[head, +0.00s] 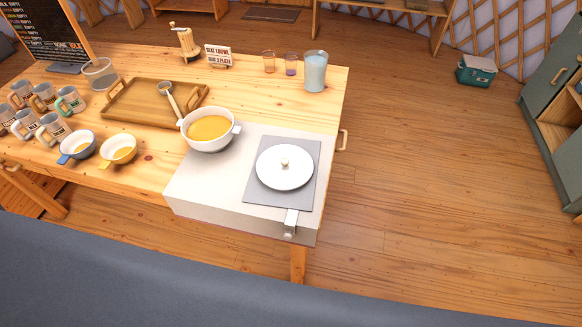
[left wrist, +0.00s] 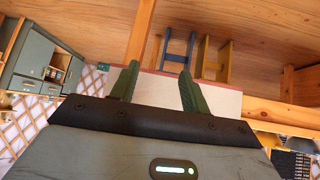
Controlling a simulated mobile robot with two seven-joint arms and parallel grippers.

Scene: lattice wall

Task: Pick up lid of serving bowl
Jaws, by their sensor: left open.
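A round white lid (head: 270,176) with a small pale knob on top lies on a grey square plate (head: 312,150) at the right of the white counter block. A white serving bowl (head: 208,145) with side handles and orange soup inside stands uncovered to the left of the lid. In the left wrist view my left gripper (left wrist: 157,90) shows two green fingers spread apart with nothing visible between them. Neither gripper shows in the head view, so I cannot tell how far the left one is from the lid. The lid is not recognisable in the left wrist view.
A wooden tray (head: 125,120), two small bowls (head: 119,149) and several mugs (head: 54,128) fill the table's left side. A blue glass (head: 315,72) stands at the back right. A lever (head: 290,222) sticks out at the block's front.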

